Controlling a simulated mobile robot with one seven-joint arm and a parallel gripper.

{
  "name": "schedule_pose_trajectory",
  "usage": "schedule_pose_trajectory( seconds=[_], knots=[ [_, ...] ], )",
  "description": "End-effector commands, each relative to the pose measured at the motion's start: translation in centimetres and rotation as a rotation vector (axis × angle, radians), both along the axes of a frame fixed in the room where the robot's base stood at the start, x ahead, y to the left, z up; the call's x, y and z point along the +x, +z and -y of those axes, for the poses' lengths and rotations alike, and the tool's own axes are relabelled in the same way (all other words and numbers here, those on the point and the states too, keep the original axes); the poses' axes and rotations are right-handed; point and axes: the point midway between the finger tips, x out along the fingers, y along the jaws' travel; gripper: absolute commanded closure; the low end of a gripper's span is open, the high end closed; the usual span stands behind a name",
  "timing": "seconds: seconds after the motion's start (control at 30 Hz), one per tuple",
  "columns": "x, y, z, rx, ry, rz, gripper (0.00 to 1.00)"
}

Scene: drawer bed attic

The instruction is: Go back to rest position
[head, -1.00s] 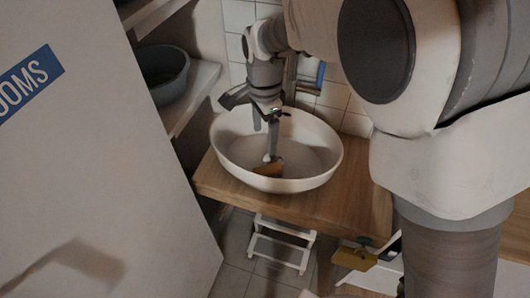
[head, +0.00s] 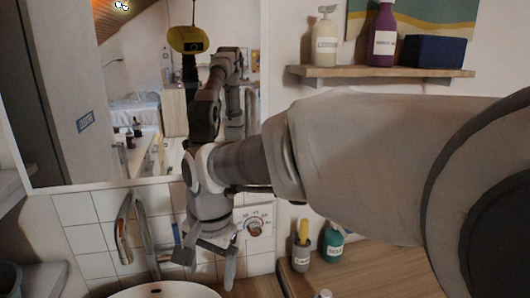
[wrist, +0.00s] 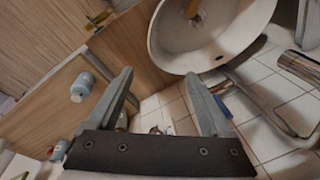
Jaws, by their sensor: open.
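My gripper (head: 207,268) is raised above the white sink basin (head: 165,290), of which the head view shows only the rim at the bottom edge. In the wrist view the two fingers (wrist: 158,80) are spread apart with nothing between them. That view shows more of the basin (wrist: 215,50), apart from the fingers, with a small yellow-brown item (wrist: 196,18) inside, cut by the top edge. My arm stretches in from the right of the head view.
A faucet (head: 124,228) stands behind the basin, below a large mirror (head: 140,60) that reflects my robot. Right of my gripper are a grey cup (head: 301,258) and a teal bottle (head: 333,244) on the wooden counter. A shelf (head: 380,73) with bottles hangs above my arm.

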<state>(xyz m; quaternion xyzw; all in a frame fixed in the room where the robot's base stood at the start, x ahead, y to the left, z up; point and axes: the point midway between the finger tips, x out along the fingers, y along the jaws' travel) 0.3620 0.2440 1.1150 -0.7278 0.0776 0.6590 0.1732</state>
Motion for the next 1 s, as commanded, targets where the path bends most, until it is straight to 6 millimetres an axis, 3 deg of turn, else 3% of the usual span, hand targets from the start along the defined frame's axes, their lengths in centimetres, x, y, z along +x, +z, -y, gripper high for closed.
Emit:
schedule_pose_trajectory(
  seconds=[0.03, 0.2, 0.5, 0.7, 1.0],
  knots=[
    [-0.1, 1.3, 2.5, 0.009, 0.011, 0.029, 0.16],
    [-1.5, 3.9, 9.3, 0.005, 0.083, 0.119, 0.16],
    [-6.5, 5.8, 19.0, -0.08, 0.207, 0.283, 0.16],
    [-9.9, 5.6, 22.9, -0.169, 0.276, 0.36, 0.16],
    [-11.5, 5.1, 24.4, -0.222, 0.315, 0.387, 0.16]
  ],
)
